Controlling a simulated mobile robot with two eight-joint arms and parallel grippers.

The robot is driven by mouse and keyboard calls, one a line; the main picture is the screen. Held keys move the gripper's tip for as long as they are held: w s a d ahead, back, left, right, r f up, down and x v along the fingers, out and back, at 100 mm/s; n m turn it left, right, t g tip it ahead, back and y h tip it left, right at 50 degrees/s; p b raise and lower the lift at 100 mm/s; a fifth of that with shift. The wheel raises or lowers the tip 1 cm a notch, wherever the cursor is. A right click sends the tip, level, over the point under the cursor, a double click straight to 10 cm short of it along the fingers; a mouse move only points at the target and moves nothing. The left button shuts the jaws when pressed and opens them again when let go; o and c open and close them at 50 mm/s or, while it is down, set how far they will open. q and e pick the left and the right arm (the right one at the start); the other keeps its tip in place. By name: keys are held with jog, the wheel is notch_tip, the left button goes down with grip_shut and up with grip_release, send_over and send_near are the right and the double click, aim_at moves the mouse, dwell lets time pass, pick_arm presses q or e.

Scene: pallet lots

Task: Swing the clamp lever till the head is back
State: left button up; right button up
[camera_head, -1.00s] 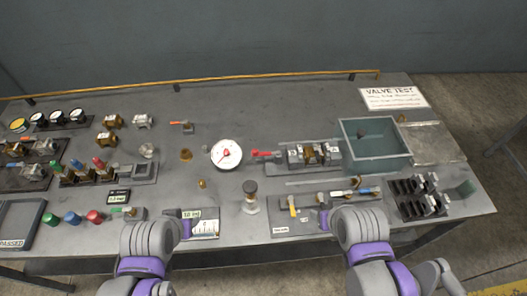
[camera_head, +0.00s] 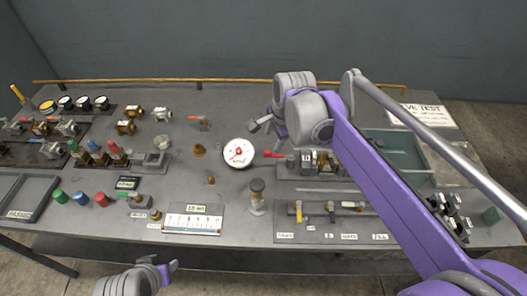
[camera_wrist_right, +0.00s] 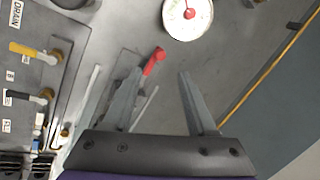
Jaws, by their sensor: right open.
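The clamp lever has a red handle (camera_head: 274,154) that points left from the clamp fixture (camera_head: 309,168) on the bench. My right arm hides much of the fixture, and I cannot make out the clamp head. My right gripper (camera_head: 266,128) is open and empty, above and behind the red handle. In the right wrist view the red handle (camera_wrist_right: 154,60) shows near the tip of the left finger, between the open fingers (camera_wrist_right: 159,76). I cannot tell their height above it. My left gripper (camera_head: 168,270) is at the front bench edge, its jaws unclear.
A white dial gauge (camera_head: 238,153) stands just left of the red handle. A grey bin (camera_head: 398,146) is to the right, partly behind my arm. A panel of small valves (camera_head: 330,224) and a dark-topped post (camera_head: 257,194) lie in front. A yellow rail (camera_head: 200,82) runs along the back.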

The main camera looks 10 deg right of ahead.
aim_at(268, 152)
jog(key=x, duration=0.9)
jog(key=shift+f, duration=0.1)
grip_shut()
dwell(1.1)
